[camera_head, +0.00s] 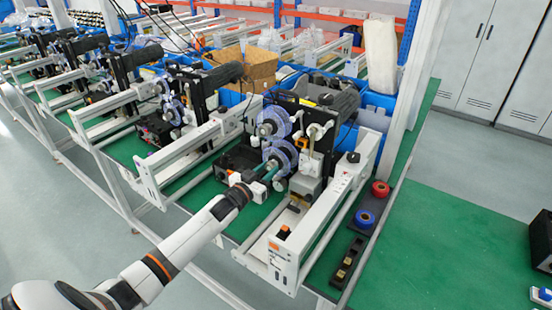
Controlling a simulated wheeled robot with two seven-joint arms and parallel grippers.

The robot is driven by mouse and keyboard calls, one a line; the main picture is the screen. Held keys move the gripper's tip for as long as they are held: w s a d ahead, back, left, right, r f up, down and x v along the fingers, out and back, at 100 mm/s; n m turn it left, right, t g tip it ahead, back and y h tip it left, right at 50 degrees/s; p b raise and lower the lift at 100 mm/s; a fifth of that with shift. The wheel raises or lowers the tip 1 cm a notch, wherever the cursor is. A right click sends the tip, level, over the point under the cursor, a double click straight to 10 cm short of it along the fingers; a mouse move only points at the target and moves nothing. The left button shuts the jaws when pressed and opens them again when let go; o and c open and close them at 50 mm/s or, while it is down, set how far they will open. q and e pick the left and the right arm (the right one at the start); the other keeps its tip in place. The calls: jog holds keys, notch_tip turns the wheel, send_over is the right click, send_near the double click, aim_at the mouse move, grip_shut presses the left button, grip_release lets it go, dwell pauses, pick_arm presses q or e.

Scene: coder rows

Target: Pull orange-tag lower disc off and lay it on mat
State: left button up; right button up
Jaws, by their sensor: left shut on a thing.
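The nearest coder machine (318,128) stands on the green bench and carries two bluish discs, one above the other. The upper disc (273,122) is on its spindle. The lower disc (284,154) is just below it, at the machine's front. An orange tag (283,232) sits on the front end of the white rail. My left gripper (268,170) reaches in from the lower left and is shut on the lower disc, partly hiding it. I cannot tell whether the disc is still on its spindle. A dark mat (368,205) lies right of the rail. My right gripper is not in view.
A red roll (380,189) and a blue roll (364,219) lie on the mat. A black tray with small blocks (346,264) is in front of it. White rails (325,215) flank the machine. More coder machines (193,95) stand in a row to the left.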

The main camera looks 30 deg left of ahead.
aim_at(269, 169)
pick_arm(q)
jog(key=shift+s+a+p, duration=0.1)
jog(key=shift+s+p, duration=0.8)
jog(key=shift+s, duration=0.55)
jog(key=shift+s+r+p, duration=0.1)
jog(key=shift+s+p, duration=0.2)
jog(key=shift+s, duration=0.3)
jog(key=shift+s, duration=0.15)
jog(key=s, duration=0.1)
jog(key=s+p, duration=0.1)
jog(key=shift+s+a+p, duration=0.2)
jog(key=shift+s+p, duration=0.1)
jog(key=shift+s, duration=0.1)
